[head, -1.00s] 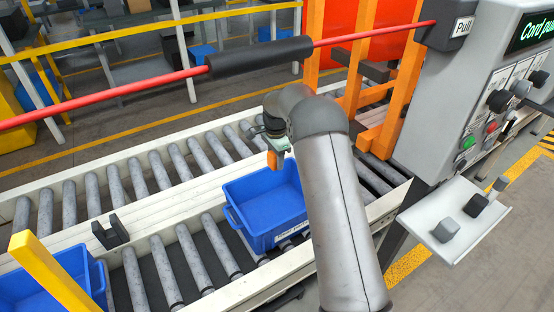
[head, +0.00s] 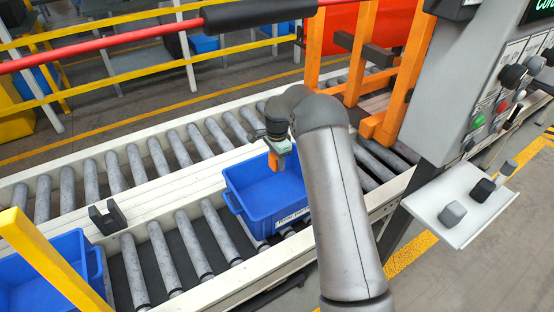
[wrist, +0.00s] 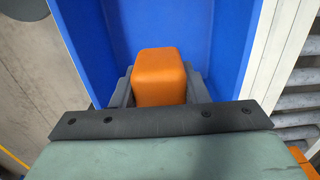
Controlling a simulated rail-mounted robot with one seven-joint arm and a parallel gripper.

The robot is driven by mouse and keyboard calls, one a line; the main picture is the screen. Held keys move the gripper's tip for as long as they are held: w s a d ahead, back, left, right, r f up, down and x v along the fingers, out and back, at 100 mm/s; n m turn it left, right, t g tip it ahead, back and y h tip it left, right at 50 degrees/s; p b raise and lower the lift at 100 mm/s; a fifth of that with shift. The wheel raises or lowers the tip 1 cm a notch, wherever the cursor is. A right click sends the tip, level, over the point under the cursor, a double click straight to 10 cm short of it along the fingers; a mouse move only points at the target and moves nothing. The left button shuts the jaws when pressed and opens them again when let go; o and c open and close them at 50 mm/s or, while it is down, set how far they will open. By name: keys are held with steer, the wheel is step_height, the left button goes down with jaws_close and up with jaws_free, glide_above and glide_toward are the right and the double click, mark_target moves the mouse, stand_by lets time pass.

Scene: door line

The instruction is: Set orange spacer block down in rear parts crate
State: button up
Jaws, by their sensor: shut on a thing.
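The orange spacer block (head: 273,161) is in the jaws of my gripper (head: 276,152), over the blue crate (head: 249,211) on the near roller lane. This crate has a white label on its front, only partly readable. In the wrist view the block (wrist: 160,78) sits between the two grey fingers, with the blue crate walls (wrist: 233,45) around it. The block appears above the crate floor; the exact gap is hard to tell. My arm covers the crate's right end.
A second blue crate (head: 52,270) stands at the lower left, behind a yellow bar (head: 48,262). A black bracket (head: 107,217) sits on the rail between the lanes. An orange frame (head: 352,60) and the grey control panel (head: 465,90) stand to the right.

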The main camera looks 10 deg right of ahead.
stand_by(0.3)
steer(key=b, duration=1)
glide_above(277, 200)
steer(key=shift+f, duration=7)
steer(key=shift+f+b, duration=1.55)
steer(key=shift+f, duration=0.95)
steer(key=o, duration=1.1)
steer(key=shift+r, duration=0.1)
